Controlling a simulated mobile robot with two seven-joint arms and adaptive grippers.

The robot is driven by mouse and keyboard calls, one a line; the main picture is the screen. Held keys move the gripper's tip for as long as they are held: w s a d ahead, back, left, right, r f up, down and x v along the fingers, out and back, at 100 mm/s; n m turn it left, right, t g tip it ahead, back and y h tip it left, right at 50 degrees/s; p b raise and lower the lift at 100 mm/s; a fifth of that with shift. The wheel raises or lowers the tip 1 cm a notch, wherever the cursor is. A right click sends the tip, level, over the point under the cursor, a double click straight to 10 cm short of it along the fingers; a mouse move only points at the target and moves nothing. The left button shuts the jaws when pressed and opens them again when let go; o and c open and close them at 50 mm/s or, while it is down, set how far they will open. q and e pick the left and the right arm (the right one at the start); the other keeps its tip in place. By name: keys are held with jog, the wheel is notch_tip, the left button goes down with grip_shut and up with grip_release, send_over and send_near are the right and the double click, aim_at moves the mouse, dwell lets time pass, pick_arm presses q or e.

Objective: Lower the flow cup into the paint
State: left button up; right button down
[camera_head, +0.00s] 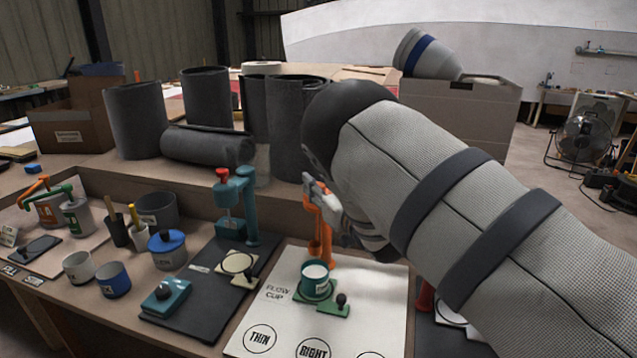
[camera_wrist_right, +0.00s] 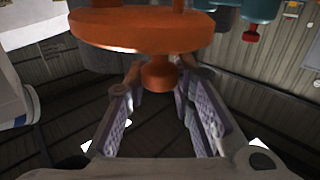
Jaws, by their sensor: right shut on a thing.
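An orange stand (camera_head: 328,225) rises at the back of a white board. A small orange part that looks like the flow cup (camera_head: 315,248) hangs on it, apart from and above a green can (camera_head: 316,291) of white paint (camera_head: 315,271). My right gripper (camera_head: 322,196) is at the top of the stand, partly hidden by its own arm. In the right wrist view its fingers are shut on an orange knob (camera_wrist_right: 157,76) beside a wide orange disc (camera_wrist_right: 140,28). My left gripper is not in view.
The white board (camera_head: 258,325) has printed circles at its front. A green plate with a black knob (camera_head: 341,299) lies beside the can. A teal stand (camera_head: 250,205) and blue-lidded tin (camera_head: 166,245) stand to the left. Dark cylinders (camera_head: 138,120) stand behind on a raised shelf.

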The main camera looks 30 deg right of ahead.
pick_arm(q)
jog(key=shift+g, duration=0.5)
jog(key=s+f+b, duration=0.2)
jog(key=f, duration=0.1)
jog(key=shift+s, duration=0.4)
pick_arm(e)
notch_tip(320, 180, down, 11)
jog(key=shift+s, duration=0.15)
jog(key=c, duration=1.4)
grip_release()
jog(key=shift+r, duration=0.1)
jog(key=s+a, duration=0.1)
jog(key=s, duration=1)
jog(key=shift+s, duration=0.4)
